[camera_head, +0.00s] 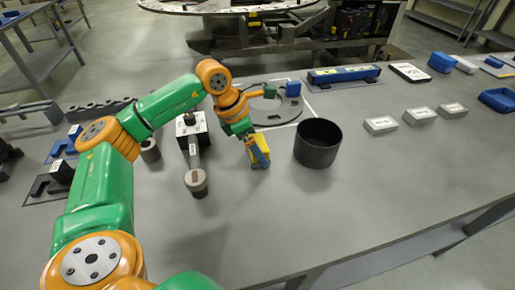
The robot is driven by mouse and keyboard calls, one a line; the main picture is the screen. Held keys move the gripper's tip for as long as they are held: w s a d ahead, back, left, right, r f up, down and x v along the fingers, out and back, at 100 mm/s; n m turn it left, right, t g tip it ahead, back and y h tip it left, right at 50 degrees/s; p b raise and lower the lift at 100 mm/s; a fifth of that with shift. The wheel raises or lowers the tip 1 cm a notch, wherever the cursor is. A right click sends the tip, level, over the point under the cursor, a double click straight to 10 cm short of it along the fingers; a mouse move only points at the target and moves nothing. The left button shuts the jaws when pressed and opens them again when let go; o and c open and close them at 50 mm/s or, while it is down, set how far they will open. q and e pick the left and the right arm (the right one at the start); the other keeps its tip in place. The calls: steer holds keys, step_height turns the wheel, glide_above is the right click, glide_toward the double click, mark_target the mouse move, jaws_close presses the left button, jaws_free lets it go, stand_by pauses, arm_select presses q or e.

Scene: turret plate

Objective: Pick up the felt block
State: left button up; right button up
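I cannot tell for certain which thing is the felt block. One candidate is a small blue block (292,88) at the back of the table, beside a round grey plate with white outline marks around it. My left arm reaches in from the left, and my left gripper (259,151) points down near the middle of the table, left of a black bin. Yellow and blue parts show at its fingertips; whether they grip anything cannot be made out. My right gripper is not in view.
The open black bin (317,143) stands right of my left gripper. A grey tool with a round tan end (196,182) lies to the left. Several white boxes (381,124) and a blue-yellow case (343,74) are to the right. The front of the grey table is clear.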

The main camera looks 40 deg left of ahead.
arm_select(q)
steer(key=shift+s, duration=0.1)
steer(key=c, duration=0.7)
steer(key=shift+c, duration=1.1)
steer(key=shift+r, duration=0.55)
steer(key=a+r+p, duration=0.5)
steer(key=a+r, duration=0.7)
steer(key=a, duration=0.2)
steer(key=shift+w, duration=0.25)
